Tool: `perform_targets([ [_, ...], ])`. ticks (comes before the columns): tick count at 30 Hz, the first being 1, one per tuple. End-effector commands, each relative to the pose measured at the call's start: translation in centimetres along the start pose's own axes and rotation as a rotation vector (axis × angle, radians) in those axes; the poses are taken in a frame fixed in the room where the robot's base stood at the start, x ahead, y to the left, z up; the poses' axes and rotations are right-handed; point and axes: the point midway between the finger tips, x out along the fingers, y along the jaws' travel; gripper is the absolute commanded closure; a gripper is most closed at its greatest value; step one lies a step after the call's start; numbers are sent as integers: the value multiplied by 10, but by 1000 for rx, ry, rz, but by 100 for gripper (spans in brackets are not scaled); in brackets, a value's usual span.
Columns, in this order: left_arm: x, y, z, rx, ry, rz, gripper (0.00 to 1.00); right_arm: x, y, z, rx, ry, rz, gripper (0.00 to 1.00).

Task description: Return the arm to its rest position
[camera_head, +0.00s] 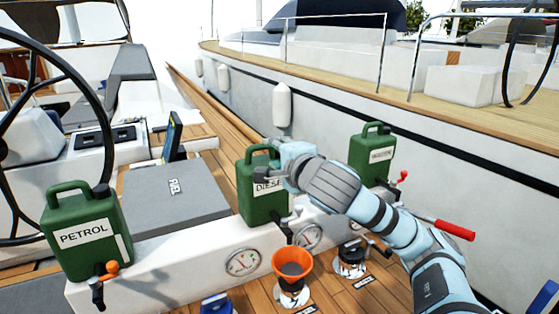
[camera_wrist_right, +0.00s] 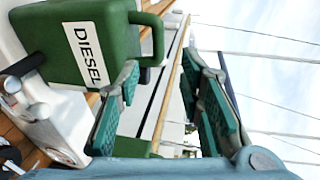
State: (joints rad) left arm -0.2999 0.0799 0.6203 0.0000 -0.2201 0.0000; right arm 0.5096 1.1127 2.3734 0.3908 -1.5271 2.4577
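My right arm reaches in from the lower right in the head view. Its gripper (camera_head: 266,160) is in front of the upper part of the green diesel can (camera_head: 257,205) and hides part of its label. In the right wrist view the gripper (camera_wrist_right: 163,66) has its two fingers spread apart with nothing held between them. The diesel can (camera_wrist_right: 60,50) is beside the fingers there, and its handle shows past the fingertips. I cannot tell whether a finger touches the can. My left gripper is not in view.
A petrol can (camera_head: 85,235) stands at left and another green can (camera_head: 371,152) at right. An orange funnel (camera_head: 292,262) sits on the deck near gauges (camera_head: 243,262). A steering wheel (camera_head: 105,110) is at far left. A white boat hull (camera_head: 330,110) lies behind.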

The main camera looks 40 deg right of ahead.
Motion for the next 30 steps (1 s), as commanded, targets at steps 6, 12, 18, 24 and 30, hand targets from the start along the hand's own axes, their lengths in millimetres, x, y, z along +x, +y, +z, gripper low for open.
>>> perform_targets([
  [6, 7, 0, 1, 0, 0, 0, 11, -24, 1, 0, 1, 1, 0, 66],
  [12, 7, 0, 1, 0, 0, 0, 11, -24, 0, 0, 2, 0, 0, 66],
  [18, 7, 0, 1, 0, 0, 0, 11, -24, 0, 0, 2, 1, 0, 66],
  [24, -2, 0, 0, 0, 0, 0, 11, -26, -9, 0, 2, 1, 0, 66],
  [30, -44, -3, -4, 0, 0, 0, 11, -34, -51, 0, 2, 1, 0, 66],
])
